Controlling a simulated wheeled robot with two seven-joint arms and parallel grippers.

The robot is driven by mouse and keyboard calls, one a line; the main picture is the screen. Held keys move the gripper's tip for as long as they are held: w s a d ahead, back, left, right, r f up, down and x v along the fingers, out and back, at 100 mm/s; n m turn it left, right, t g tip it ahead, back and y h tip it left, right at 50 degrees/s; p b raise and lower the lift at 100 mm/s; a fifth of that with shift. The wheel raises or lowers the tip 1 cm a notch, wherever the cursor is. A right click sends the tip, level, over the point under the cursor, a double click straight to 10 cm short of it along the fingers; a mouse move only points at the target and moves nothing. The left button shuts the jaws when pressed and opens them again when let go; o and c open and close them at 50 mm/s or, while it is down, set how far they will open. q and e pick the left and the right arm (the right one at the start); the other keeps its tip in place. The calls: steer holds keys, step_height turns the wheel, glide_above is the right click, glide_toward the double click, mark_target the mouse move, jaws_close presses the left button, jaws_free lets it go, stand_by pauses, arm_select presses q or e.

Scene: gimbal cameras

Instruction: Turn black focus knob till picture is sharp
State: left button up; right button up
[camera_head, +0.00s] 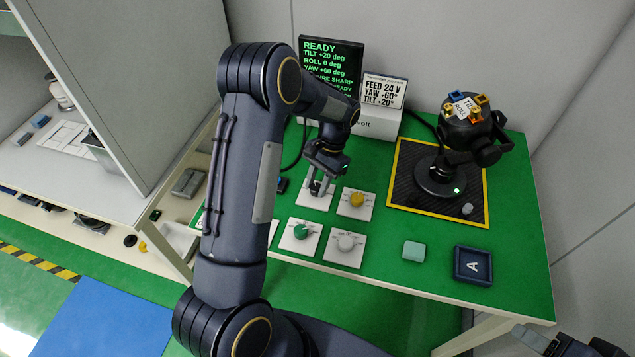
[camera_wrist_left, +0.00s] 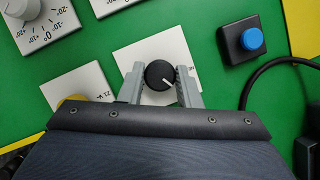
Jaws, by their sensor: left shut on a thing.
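My left gripper (camera_head: 317,188) is shut on the black focus knob (camera_wrist_left: 159,74), with one finger on each side of it. In the left wrist view the knob's white pointer line slants down to the right. The knob sits on a white plate (camera_wrist_left: 208,88); in the head view the fingers mostly hide it. The dark screen (camera_head: 316,58) reads READY, TILT +20, ROLL 0 and YAW +60 deg. A lower line, partly hidden by my arm, ends in "URE SHARP". My right gripper (camera_head: 570,344) shows only partly at the bottom right edge, away from the panel.
Yellow (camera_head: 357,199), green (camera_head: 300,231) and white (camera_head: 346,242) knobs stand close by. A blue button (camera_wrist_left: 253,40) is beside the focus knob plate. The gimbal camera (camera_head: 470,125) stands on a yellow-edged black mat (camera_head: 407,170). A pale green block (camera_head: 413,251) lies in front.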

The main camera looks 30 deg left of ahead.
arm_select(q)
steer(key=o, duration=1)
steer(key=shift+c, duration=0.2)
steer(key=shift+r, duration=0.1)
steer(key=v, duration=0.7)
steer(key=shift+r+b, duration=0.3)
steer(key=shift+w, duration=0.15)
stand_by(0.6)
